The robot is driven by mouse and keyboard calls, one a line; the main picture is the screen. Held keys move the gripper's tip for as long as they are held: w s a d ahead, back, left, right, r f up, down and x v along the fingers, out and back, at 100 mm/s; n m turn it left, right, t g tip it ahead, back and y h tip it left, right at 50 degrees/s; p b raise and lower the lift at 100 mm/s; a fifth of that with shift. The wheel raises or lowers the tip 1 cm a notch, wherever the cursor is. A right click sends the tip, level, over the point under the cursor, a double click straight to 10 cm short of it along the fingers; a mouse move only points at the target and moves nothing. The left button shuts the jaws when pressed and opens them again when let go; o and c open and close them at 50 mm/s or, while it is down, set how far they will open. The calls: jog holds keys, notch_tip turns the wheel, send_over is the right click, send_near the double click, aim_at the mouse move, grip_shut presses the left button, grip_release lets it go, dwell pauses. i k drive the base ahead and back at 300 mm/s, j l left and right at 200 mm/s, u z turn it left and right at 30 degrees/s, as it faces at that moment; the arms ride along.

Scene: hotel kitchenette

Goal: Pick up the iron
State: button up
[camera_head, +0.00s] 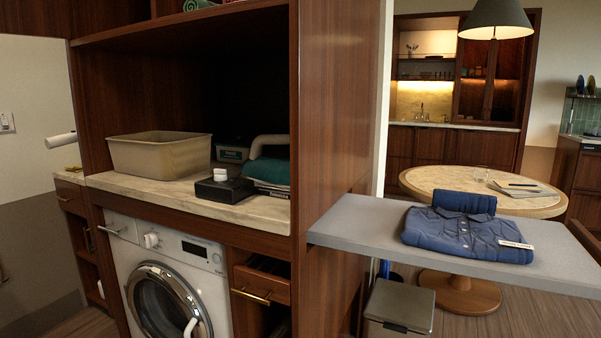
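The iron is hard to make out for certain. A dark shape with a curved beige handle (268,142) at the right end of the niche counter may be it. It sits at or behind a stack of folded teal cloth (268,172), close to the niche's right wall, and its lower part is hidden or in shadow. My gripper is not in view, so its state does not show.
A beige bin (155,156) stands further left. The washing machine (170,275) is below. A grey board (350,225) holding a folded blue shirt (462,235) juts out right.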

aim_at(269, 170)
jog(key=i+l+u, duration=0.15)
jog(key=i+u, duration=0.25)
jog(key=i+l+u, duration=0.2)
jog(key=u, duration=0.25)
jog(key=i+l+u, duration=0.2)
jog(key=u, duration=0.2)
jog(key=l, duration=0.1)
